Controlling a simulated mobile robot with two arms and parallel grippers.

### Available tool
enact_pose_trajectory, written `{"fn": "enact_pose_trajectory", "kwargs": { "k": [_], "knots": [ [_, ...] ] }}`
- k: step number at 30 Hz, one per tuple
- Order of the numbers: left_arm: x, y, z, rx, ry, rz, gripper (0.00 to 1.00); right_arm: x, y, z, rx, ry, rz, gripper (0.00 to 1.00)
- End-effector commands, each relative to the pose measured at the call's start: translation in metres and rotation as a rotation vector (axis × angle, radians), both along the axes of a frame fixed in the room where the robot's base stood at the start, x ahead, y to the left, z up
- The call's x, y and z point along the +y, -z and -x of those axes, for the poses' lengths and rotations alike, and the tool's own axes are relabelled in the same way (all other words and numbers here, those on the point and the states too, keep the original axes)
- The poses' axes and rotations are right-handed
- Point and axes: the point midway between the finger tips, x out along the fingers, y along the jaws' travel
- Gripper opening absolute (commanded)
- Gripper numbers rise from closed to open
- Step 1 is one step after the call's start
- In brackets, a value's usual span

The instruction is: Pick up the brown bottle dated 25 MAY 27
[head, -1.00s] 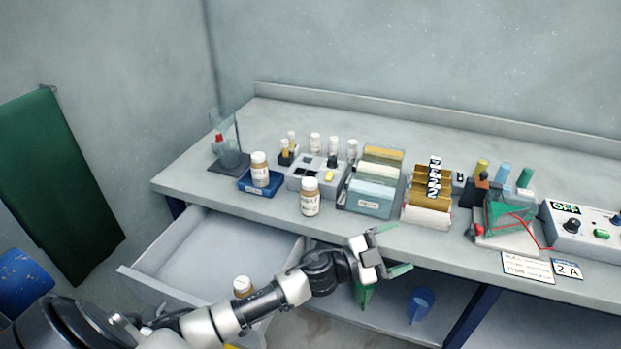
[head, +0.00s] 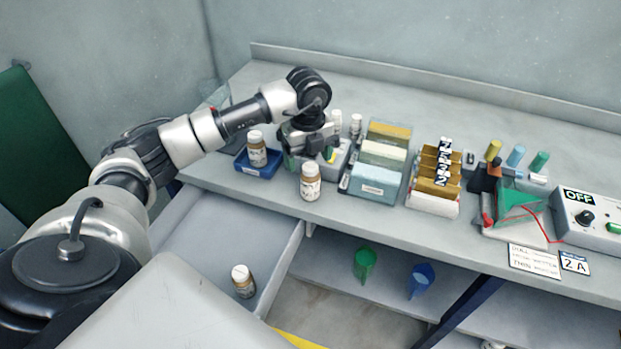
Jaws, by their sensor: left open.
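Three brown bottles with white caps and pale labels show in the head view; their dates are too small to read. One bottle (head: 257,150) stands in a blue tray (head: 241,166) at the bench's left. One bottle (head: 310,184) stands on the bench near the front edge. One bottle (head: 243,283) is in the open drawer (head: 199,232). My left gripper (head: 309,154) is open and points down over the grey rack, behind the front bottle and right of the tray bottle. Its fingertips are partly hidden. It holds no bottle that I can see. My right gripper is out of view.
The grey rack (head: 339,161) with small white-capped bottles (head: 355,125) is partly covered by my arm. File boxes (head: 376,183) and a card rack (head: 432,205) stand to its right. A switch box (head: 590,216) is at far right. Funnels (head: 364,262) hang below.

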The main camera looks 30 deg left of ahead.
Motion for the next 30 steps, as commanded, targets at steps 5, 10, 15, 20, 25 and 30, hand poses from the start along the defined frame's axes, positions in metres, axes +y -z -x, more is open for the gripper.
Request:
{"fn": "enact_pose_trajectory", "kwargs": {
  "k": [5,10,15,20,25,30],
  "knots": [
    [0.0,0.015,0.0,0.001,0.001,0.001,0.79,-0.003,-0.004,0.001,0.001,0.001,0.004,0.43],
    [-0.002,0.033,-0.003,0.004,0.001,0.002,0.79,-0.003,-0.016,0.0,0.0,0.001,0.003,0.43],
    [-0.003,0.058,-0.005,0.002,0.002,0.003,0.79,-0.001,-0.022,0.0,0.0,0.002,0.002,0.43],
    [-0.003,0.067,-0.006,0.0,0.002,0.004,0.79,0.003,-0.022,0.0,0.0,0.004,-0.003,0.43],
    [-0.003,0.067,-0.006,-0.001,0.003,0.003,0.79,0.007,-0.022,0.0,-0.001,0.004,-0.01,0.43],
    [-0.003,0.067,-0.006,-0.001,0.003,0.003,0.53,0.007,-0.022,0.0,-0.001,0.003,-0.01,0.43]
  ]
}}
